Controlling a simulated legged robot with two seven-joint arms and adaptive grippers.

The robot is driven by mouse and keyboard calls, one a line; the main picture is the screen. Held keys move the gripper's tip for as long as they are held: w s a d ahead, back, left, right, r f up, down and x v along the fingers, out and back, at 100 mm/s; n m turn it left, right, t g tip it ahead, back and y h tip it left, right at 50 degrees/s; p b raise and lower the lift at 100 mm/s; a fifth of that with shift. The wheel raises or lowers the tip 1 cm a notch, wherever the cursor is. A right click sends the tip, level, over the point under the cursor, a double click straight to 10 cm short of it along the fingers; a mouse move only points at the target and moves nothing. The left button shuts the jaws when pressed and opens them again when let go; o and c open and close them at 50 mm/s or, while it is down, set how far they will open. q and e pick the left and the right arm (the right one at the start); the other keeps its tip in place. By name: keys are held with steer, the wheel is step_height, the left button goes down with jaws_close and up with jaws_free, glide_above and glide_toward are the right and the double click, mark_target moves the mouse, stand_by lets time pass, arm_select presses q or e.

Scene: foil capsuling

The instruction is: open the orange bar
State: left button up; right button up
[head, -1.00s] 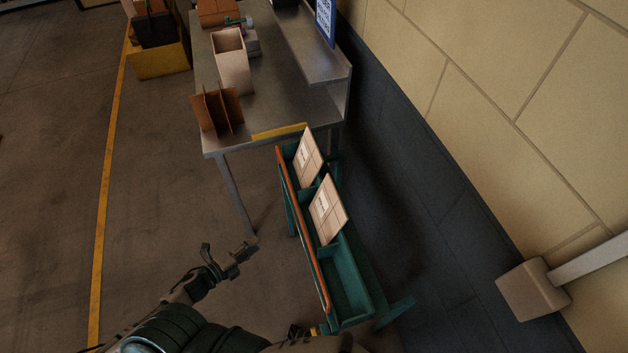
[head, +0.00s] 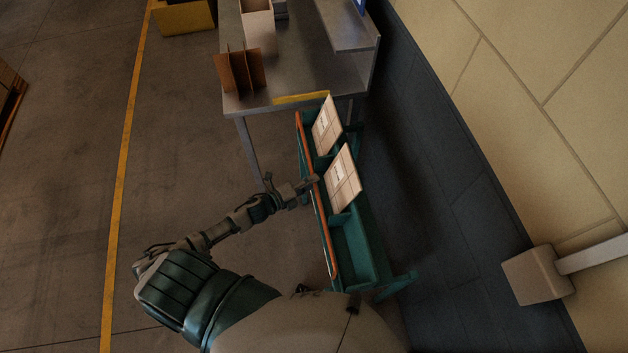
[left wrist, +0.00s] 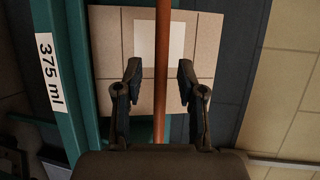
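The orange bar (head: 318,205) runs lengthwise along the left side of a green rack (head: 362,240). It looks straight and in place along the rack's edge. My left gripper (head: 308,184) is at the bar's middle, coming in from the left. In the left wrist view the bar (left wrist: 162,70) passes between the two fingers of my left gripper (left wrist: 160,82). The fingers are spread, with a gap on each side of the bar. How deep the bar sits between them is hard to tell. My right gripper does not show.
Two tan cartons (head: 342,178) lean in the rack; the nearer one lies just right of my left gripper. A "375 ml" label (left wrist: 49,73) is on the green frame. A metal table (head: 290,75) stands beyond the rack. A tan wall is at right; open floor lies left.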

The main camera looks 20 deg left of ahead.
arm_select(q)
steer(key=shift+x, duration=0.85)
steer(key=shift+a, duration=0.1)
steer(key=shift+c, duration=0.9)
jaws_close()
steer(key=shift+f, duration=0.1)
